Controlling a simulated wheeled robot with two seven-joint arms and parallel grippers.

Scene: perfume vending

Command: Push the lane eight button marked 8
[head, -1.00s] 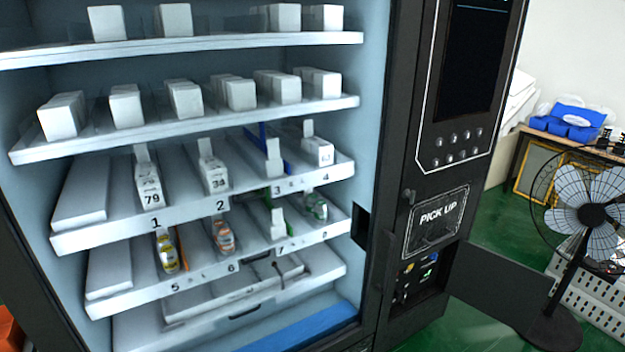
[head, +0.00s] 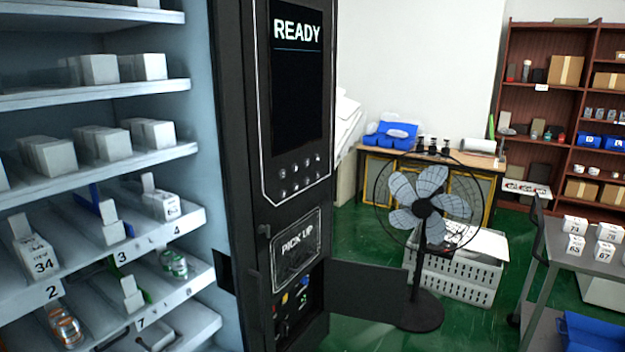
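The vending machine's black control panel (head: 297,100) is near the centre of the head view. Its screen (head: 297,45) reads "READY". Two rows of small round buttons (head: 300,174) sit below the screen. Their markings are too small to read, so I cannot tell which one is marked 8. On the shelves at left, a green and white item (head: 173,263) lies in the lane right of lane 7. Neither of my grippers is in view.
A "PICK UP" window (head: 297,249) is below the buttons, and an open black door (head: 368,293) juts right from the machine's lower part. A black fan (head: 422,205) stands beyond it. A grey table (head: 590,258) with white boxes is at right.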

